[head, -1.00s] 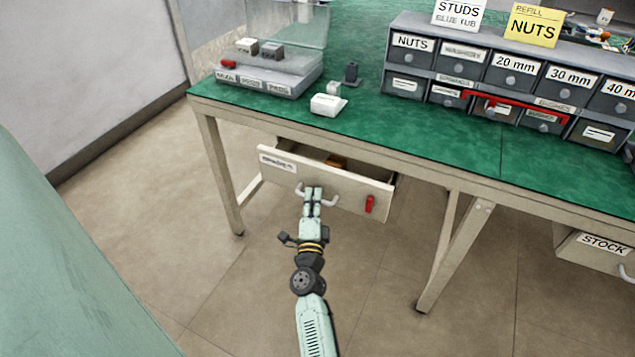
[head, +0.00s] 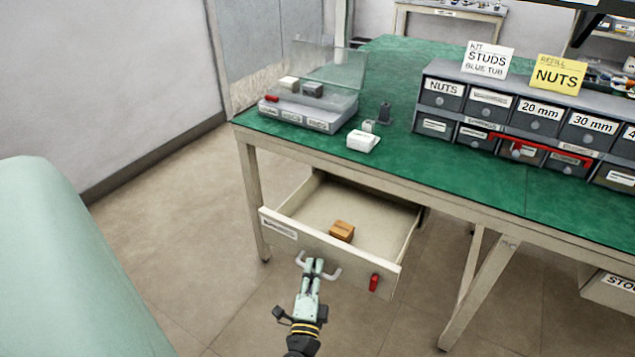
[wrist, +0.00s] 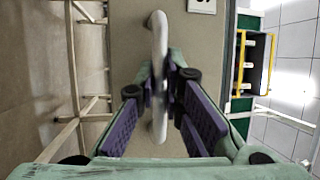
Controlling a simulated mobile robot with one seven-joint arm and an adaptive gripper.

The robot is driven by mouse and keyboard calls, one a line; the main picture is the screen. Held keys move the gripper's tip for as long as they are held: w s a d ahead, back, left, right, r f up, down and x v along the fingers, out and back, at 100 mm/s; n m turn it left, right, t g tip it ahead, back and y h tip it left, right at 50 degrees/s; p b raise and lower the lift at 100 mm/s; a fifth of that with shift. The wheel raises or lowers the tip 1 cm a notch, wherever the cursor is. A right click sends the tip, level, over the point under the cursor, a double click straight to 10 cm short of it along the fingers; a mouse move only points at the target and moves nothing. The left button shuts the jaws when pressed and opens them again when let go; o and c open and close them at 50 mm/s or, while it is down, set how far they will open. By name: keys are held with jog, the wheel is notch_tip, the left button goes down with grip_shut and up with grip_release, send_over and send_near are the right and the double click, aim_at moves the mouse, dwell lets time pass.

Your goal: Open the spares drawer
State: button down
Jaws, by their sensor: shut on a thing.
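The spares drawer (head: 325,257) is pulled well out from under the green-topped bench, with its inside showing. A small brown box (head: 341,231) lies in it. The drawer front carries a label at its left and a red tag (head: 374,282) at its right. My gripper (head: 315,266) is at the drawer's pale bar handle (head: 334,273). In the wrist view my gripper's purple-padded fingers (wrist: 161,95) stand on either side of the handle (wrist: 158,45) and are shut on it.
The bench top (head: 400,166) overhangs the drawer's rear. A clear-lidded case (head: 300,115), a white block (head: 362,141) and a grey cabinet of small drawers (head: 510,117) stand on it. A bench leg (head: 482,285) is right of the drawer. The floor (head: 190,270) to the left is clear.

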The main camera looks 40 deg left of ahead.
jog(key=c, duration=1.7)
grip_release()
